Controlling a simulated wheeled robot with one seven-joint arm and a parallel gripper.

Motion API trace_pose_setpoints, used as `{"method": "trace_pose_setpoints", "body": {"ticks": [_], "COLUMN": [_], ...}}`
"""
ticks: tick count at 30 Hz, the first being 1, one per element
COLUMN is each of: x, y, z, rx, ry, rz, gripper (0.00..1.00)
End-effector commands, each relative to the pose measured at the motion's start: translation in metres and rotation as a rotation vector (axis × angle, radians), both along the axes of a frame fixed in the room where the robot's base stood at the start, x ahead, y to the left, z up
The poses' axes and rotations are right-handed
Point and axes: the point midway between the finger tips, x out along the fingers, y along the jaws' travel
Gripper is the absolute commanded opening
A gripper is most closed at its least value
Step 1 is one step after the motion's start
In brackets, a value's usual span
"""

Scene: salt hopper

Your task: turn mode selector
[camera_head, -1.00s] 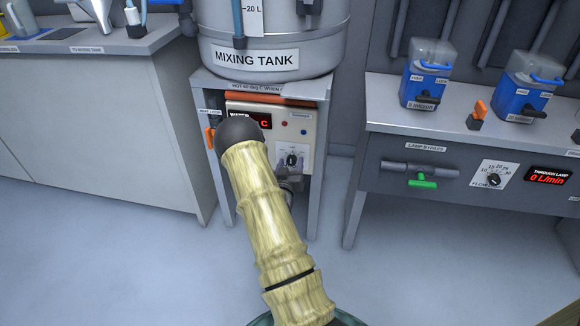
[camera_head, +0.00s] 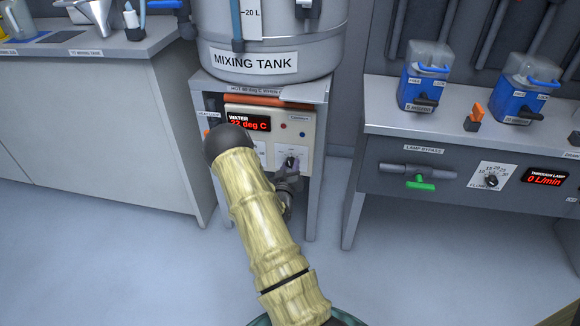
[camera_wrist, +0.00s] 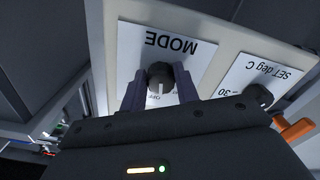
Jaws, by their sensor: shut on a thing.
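The mode selector is a dark round knob (camera_wrist: 160,77) with a pale pointer line, on a white plate (camera_wrist: 140,50) marked MODE, upside down in the wrist view. The pointer is near the word OFF. My gripper (camera_wrist: 160,88) has its two dark fingers on either side of the knob and is shut on it. In the head view my gripper (camera_head: 289,170) reaches the lower part of the control panel (camera_head: 300,120) under the mixing tank, and the knob is mostly hidden there. The display (camera_head: 250,124) reads WATER, 22 deg C.
A second knob (camera_wrist: 258,96), marked SET deg C, sits beside the mode plate, near an orange part (camera_wrist: 296,129). The mixing tank (camera_head: 265,35) stands above the panel. The stand's legs (camera_head: 318,190) flank the panel. The floor in front is clear.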

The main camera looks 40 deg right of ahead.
Motion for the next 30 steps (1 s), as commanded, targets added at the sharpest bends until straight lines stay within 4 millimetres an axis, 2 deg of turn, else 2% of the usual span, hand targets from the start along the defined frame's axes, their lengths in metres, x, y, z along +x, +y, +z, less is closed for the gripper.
{"method": "trace_pose_setpoints", "body": {"ticks": [18, 30], "x": [-0.0026, -0.0027], "y": [-0.0002, -0.0006], "z": [0.0012, 0.0007], "rx": [-0.340, -0.442], "ry": [0.404, 0.523], "rz": [0.000, 0.000], "gripper": [0.08, 0.08]}}
